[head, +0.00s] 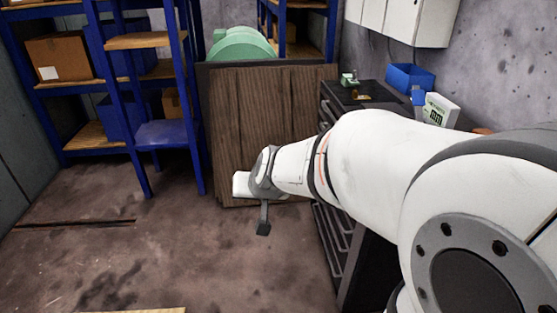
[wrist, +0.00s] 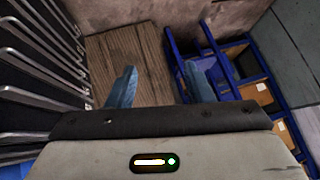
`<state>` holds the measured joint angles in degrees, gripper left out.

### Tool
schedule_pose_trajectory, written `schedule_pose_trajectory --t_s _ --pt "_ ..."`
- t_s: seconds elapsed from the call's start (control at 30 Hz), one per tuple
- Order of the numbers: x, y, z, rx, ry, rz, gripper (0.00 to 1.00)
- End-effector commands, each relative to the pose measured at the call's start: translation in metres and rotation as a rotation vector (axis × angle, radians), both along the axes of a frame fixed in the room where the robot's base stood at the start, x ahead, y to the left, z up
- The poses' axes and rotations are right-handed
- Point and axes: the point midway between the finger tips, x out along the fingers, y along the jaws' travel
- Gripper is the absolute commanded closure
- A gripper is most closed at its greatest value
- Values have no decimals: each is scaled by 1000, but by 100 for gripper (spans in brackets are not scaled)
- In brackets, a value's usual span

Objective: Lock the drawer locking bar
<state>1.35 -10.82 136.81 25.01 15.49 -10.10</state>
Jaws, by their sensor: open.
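The drawer cabinet (head: 334,240) is dark, with a column of pale bar handles, and stands right of centre in the head view. My arm hides much of it. In the wrist view its drawer handles (wrist: 40,50) run along the left edge. I cannot make out the locking bar in either view. My gripper (wrist: 160,84) is open and empty, its two bluish fingers apart. It is beside the drawer front, not touching any handle that I can see. In the head view my gripper end (head: 263,226) hangs left of the cabinet, in front of the wooden panel.
A brown wooden panel (head: 262,120) stands behind my gripper. A blue shelf rack (head: 179,90) with boxes is at the left. A blue bin (head: 409,77) and a small display device (head: 440,109) are near the cabinet top. The floor (head: 150,250) at front left is mostly clear.

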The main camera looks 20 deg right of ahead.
Motion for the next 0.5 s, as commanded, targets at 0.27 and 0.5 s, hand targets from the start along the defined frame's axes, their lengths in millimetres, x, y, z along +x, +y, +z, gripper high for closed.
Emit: schedule_pose_trajectory --t_s 0.27,0.5 --pt "115 -86 -64 -54 -375 -477 53" --pt "113 -190 -133 -361 -516 -983 53"
